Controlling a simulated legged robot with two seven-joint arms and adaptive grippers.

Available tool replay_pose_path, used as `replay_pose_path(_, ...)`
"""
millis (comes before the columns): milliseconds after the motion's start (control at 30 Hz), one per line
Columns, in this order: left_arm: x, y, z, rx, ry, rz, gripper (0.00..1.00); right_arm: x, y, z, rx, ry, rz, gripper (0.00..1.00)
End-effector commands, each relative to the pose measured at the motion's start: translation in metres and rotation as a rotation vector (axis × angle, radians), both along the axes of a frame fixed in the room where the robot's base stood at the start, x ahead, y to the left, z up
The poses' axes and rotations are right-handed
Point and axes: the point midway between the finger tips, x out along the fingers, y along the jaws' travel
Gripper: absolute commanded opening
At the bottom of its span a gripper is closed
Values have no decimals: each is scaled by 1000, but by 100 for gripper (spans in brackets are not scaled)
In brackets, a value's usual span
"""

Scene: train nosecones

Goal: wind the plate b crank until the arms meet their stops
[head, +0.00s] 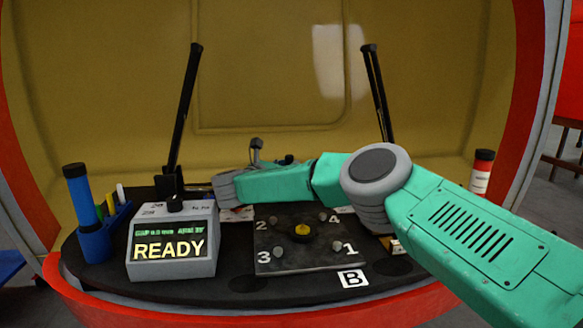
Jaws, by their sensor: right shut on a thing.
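Plate B (303,254) is a dark square panel with numbered corners, a yellow-brown centre knob and a white B label in front. My right arm reaches in from the right across the rear of the plate. Its grey wrist end shows left of the plate, and my right gripper (257,155) is mostly hidden behind the forearm. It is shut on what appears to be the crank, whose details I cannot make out. Two black arms, the left one (185,110) and the right one (377,92), stand up tilted slightly. Their stops cannot be made out. My left gripper is not in view.
A grey display box (172,242) reading READY stands left of the plate. A blue holder (97,240) with a blue tube and pens is at the far left. The yellow shell wall closes off the back.

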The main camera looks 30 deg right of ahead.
Motion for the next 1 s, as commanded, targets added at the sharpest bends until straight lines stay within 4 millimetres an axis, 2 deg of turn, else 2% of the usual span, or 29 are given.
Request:
replay_pose_path(33, 0, 0, 0, 0, 0, 0, 40, 3, 14, -2, 5, 4, 30, 0)
replay_pose_path(400, 0, 0, 0, 0, 0, 0, 40, 5, 18, 1, 2, 1, 36, 0)
replay_pose_path(433, 0, 0, 0, 0, 0, 0, 40, 5, 18, 2, 1, -1, 36, 19)
replay_pose_path(500, 0, 0, 0, 0, 0, -1, 40, 5, 18, 2, 1, -1, 35, 41)
replay_pose_path(1000, 0, 0, 0, 0, 0, 0, 40, 3, 8, 1, 5, -3, 23, 41)
